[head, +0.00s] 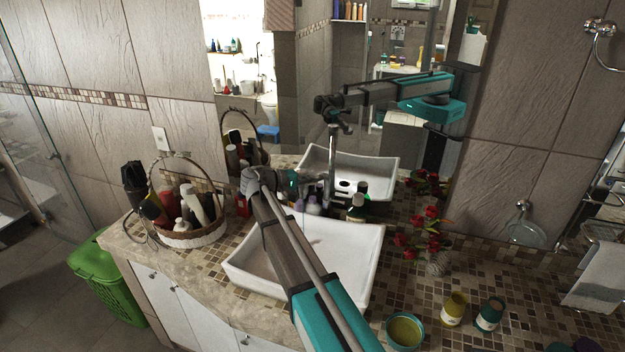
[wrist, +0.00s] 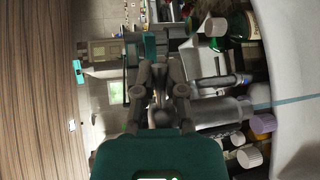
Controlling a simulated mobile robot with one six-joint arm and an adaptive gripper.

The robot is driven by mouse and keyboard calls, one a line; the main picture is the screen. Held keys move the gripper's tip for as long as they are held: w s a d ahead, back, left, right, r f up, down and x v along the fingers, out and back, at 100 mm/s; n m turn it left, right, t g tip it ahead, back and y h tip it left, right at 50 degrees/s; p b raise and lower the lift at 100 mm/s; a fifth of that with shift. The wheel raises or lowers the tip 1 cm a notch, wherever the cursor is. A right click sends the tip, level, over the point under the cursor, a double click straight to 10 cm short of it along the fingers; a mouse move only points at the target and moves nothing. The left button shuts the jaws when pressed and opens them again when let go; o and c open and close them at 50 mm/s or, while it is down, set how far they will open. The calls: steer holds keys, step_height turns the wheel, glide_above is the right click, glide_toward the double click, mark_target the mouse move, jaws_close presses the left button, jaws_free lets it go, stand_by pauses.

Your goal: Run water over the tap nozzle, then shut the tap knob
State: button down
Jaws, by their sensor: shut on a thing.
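The grey metal tap (head: 333,160) stands upright behind the white basin (head: 345,262), in front of the mirror. My gripper (head: 304,182) reaches in from the left at the tap's column, above the back rim of the basin. In the wrist view my gripper (wrist: 160,92) has its fingers drawn together on a small grey part, which seems to be the tap knob; the fingers and dimness hide most of it. The tap (wrist: 212,82) lies sideways in that view, right of the fingers. The nozzle cannot be clearly made out, and I see no clear water stream.
Small bottles (head: 356,208) crowd behind the basin, close below my gripper. A wicker basket (head: 192,238) of toiletries stands left. Red flowers in a vase (head: 438,262), a green bowl (head: 404,332) and yellow (head: 454,308) and teal (head: 488,316) jars stand right. The mirror shows reflections.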

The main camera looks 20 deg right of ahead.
steer(key=c, duration=0.7)
jaws_free()
steer(key=shift+d+n+t, duration=0.2)
steer(key=shift+n+t, duration=0.2)
steer(key=shift+t, duration=0.3)
steer(key=s+a+r+n+t+y+p, duration=0.3)
steer(key=s+a+n+t, duration=0.25)
steer(key=a, duration=0.45)
steer(key=shift+w+d+f+m+y+b, duration=0.35)
steer(key=shift+w+f+m+y+b, duration=0.35)
steer(key=shift+f+m+b, duration=3.15)
steer(key=shift+w+d+f+m+y+b, duration=0.35)
steer(key=shift+w+f+m+y+b, duration=0.35)
steer(key=shift+f+m+b, duration=3.2)
steer(key=shift+w+d+f+m+y+b, duration=0.45)
steer(key=shift+w+f+m+b, duration=0.65)
steer(key=shift+f+b, duration=3.1)
